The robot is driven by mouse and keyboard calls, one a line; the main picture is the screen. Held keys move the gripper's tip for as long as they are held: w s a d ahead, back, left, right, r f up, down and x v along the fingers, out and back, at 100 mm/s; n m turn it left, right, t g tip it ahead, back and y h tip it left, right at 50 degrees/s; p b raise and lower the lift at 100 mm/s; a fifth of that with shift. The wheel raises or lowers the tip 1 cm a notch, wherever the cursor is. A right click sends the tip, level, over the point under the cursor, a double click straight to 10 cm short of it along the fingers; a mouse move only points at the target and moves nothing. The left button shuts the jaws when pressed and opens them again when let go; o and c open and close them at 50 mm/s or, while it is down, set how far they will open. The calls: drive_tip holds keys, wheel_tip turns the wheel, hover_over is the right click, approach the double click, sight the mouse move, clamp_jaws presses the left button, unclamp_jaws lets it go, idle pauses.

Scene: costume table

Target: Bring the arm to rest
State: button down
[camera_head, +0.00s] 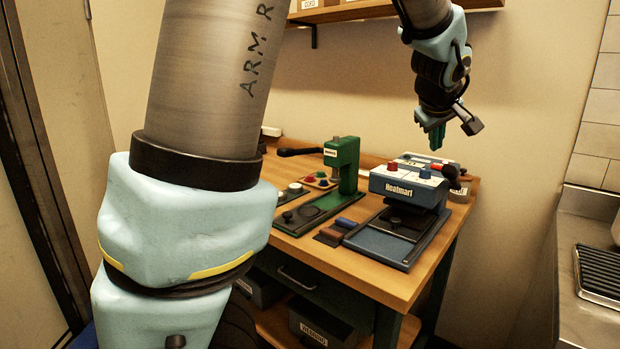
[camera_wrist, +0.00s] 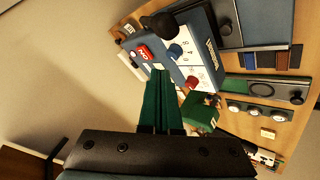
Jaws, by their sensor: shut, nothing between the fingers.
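My gripper (camera_head: 435,132) hangs in the air above the back right of the wooden table (camera_head: 394,284), fingers pointing down. Its green fingers are together with nothing between them; they also show in the wrist view (camera_wrist: 162,102). Below it stands the blue Heatmart press (camera_head: 408,188), which is apart from the gripper in the head view. In the wrist view the press (camera_wrist: 203,42) lies beyond the fingertips. My arm crosses the left of the head view and hides part of the table and wall.
A green hand press (camera_head: 347,165) with a black lever stands left of the blue press. Small coloured blocks (camera_head: 338,231) lie between them. A shelf (camera_head: 350,12) is on the wall above. A metal counter with a grate (camera_head: 600,272) is at the right. Bins sit under the table.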

drive_tip(key=a+f+m+g+y, duration=0.1)
drive_tip(key=a+f, duration=0.4)
drive_tip(key=a, duration=0.4)
drive_tip(key=a+f+g+y, duration=0.1)
drive_tip(key=a+f+y, duration=0.1)
drive_tip(key=a+f, duration=0.45)
drive_tip(key=s+a+f+m+g, duration=0.1)
drive_tip(key=s+a+f, duration=0.1)
drive_tip(key=s+a, duration=0.2)
drive_tip(key=s+a+f+m+g, duration=0.1)
drive_tip(key=s+a+f+g, duration=0.1)
drive_tip(key=s+a, duration=0.3)
drive_tip(key=s+a+f+m+g+y, duration=0.1)
drive_tip(key=s+a+f, duration=0.2)
drive_tip(key=a, duration=0.6)
drive_tip(key=shift+s+f, duration=0.25)
drive_tip(key=shift+s, duration=0.8)
